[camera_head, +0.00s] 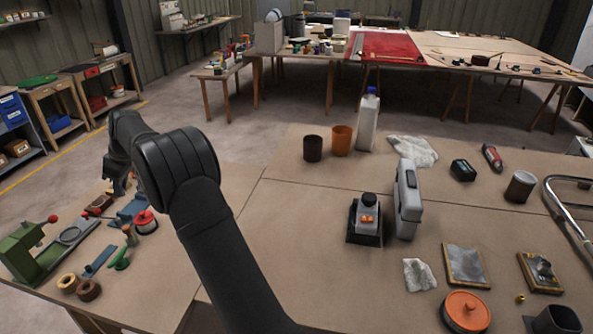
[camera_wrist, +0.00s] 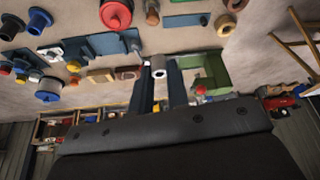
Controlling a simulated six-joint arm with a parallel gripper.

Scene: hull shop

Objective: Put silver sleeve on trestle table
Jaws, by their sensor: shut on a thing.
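The silver sleeve (camera_wrist: 158,71) is a small, short ring between the fingertips of my gripper (camera_wrist: 160,78) in the wrist view. My gripper is shut on it. In the head view my gripper (camera_head: 117,187) hangs over the left part of the near table, and I cannot make out the sleeve there. The near brown tabletop (camera_head: 290,220) fills the front of the head view. A long table on trestle legs (camera_head: 445,62) with a red sheet stands at the back right; I cannot tell which one the task names.
Brown and orange cups (camera_head: 341,141) and a white bottle (camera_head: 367,122) stand at the back. The tabletop's left-centre is bare.

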